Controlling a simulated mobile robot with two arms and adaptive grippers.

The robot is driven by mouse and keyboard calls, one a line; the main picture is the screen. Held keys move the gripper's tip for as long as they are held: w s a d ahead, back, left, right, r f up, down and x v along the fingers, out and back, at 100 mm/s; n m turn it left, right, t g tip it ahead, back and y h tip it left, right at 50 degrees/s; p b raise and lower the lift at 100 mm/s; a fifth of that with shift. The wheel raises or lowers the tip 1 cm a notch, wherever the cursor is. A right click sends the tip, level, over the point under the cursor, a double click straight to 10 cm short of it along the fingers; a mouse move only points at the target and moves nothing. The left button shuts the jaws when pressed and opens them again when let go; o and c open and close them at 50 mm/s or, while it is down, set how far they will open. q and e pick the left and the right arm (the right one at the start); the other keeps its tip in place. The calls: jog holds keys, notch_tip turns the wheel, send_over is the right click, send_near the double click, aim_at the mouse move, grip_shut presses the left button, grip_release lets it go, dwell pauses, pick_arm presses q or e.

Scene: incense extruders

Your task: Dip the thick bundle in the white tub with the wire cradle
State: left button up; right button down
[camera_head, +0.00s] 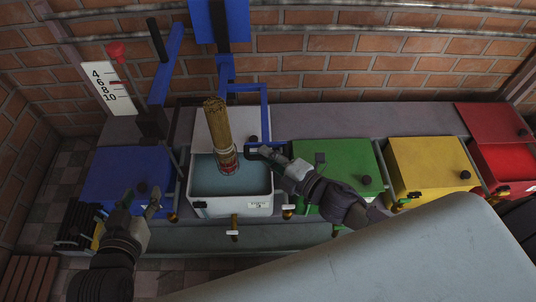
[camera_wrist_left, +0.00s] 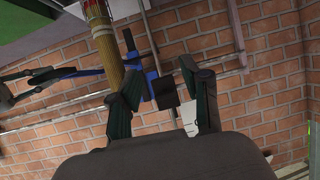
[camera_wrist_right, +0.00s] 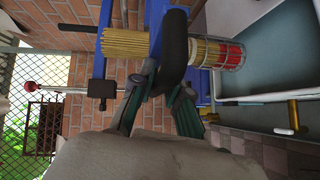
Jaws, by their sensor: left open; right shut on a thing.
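The thick bundle of tan sticks (camera_head: 217,122) stands slightly tilted over the white tub (camera_head: 202,203), which holds grey-blue liquid (camera_head: 205,179). Its lower, red end sits in the wire cradle (camera_head: 228,160), clearer in the right wrist view (camera_wrist_right: 222,54). I cannot tell whether that end touches the liquid. My right gripper (camera_head: 262,153) is shut on a black handle (camera_wrist_right: 174,47) beside the cradle. My left gripper (camera_head: 141,201) is open and empty, low at the front of the blue tub; its spread fingers show in the left wrist view (camera_wrist_left: 166,92).
A blue frame (camera_head: 264,103) rises behind the white tub. A blue-lidded tub (camera_head: 112,172) is left; green (camera_head: 330,162), yellow (camera_head: 428,160) and red (camera_head: 510,165) ones are right. A numbered scale board (camera_head: 110,88) stands at the back left. Brass taps (camera_head: 234,222) stick out in front.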

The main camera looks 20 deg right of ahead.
jog(key=shift+r+p, duration=0.75)
jog(key=shift+r, duration=0.2)
pick_arm(q)
jog(key=s+a+f+g+y, duration=0.1)
jog(key=s+a+f+g, duration=0.1)
jog(key=s+f+g, duration=0.2)
jog(key=shift+s+a+f+g, duration=0.15)
jog(key=shift+s+f+g, duration=0.25)
jog(key=shift+s+f, duration=0.35)
jog(key=shift+r, duration=0.1)
pick_arm(e)
jog(key=c, duration=1.1)
grip_release()
jog(key=shift+c, duration=0.2)
jog(key=v, duration=1.2)
